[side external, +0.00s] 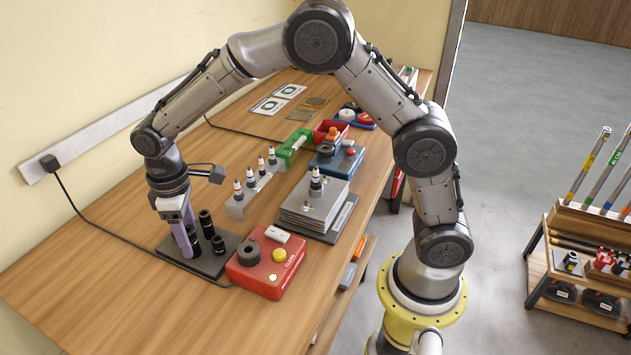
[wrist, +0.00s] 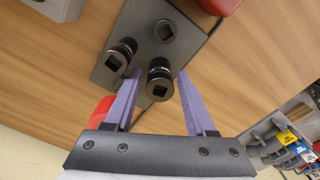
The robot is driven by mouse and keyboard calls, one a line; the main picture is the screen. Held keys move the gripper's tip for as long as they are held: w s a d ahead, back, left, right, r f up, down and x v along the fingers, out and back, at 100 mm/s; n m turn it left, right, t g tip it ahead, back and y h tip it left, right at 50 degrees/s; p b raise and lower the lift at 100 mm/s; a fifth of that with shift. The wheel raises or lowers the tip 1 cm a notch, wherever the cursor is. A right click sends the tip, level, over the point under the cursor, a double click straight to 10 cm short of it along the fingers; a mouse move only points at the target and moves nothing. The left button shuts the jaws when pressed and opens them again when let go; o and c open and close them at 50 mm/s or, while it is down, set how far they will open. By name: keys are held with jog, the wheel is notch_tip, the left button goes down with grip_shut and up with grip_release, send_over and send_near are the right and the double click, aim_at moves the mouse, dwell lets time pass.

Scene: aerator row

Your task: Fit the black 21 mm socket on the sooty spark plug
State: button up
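Several black sockets stand on a dark plate (side external: 175,250) at the front left of the table. In the wrist view one socket (wrist: 160,85) stands between my purple fingers with a small gap on each side. A second socket (wrist: 125,48) is beside the left fingertip and a third (wrist: 165,30) is farther off. I cannot read their sizes. My gripper (side external: 187,244) is open and low over the plate, pointing down. Several spark plugs (side external: 249,176) stand in a row on a grey rail (side external: 236,208). One more plug (side external: 316,183) stands on stacked grey plates. I cannot tell which is sooty.
A red box (side external: 262,280) with a dark ring and a yellow button sits right of the socket plate. Stacked plates (side external: 300,218) lie behind it. Green and red bins (side external: 293,147) and a blue box (side external: 338,162) are farther back. The table's left front is clear.

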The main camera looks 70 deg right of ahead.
grip_shut()
jog(key=shift+r, duration=1.05)
notch_tip(320, 180, up, 21)
jog(key=s+d+m, duration=0.2)
jog(key=s+d, duration=0.6)
jog(key=d, duration=0.4)
jog(key=s+d+m, duration=0.1)
jog(key=s+d, duration=0.8)
jog(key=d, duration=0.2)
jog(key=shift+w+f, duration=0.2)
jog(key=shift+f, duration=2.5)
jog(key=shift+w+f, duration=0.15)
jog(key=shift+f, duration=2.5)
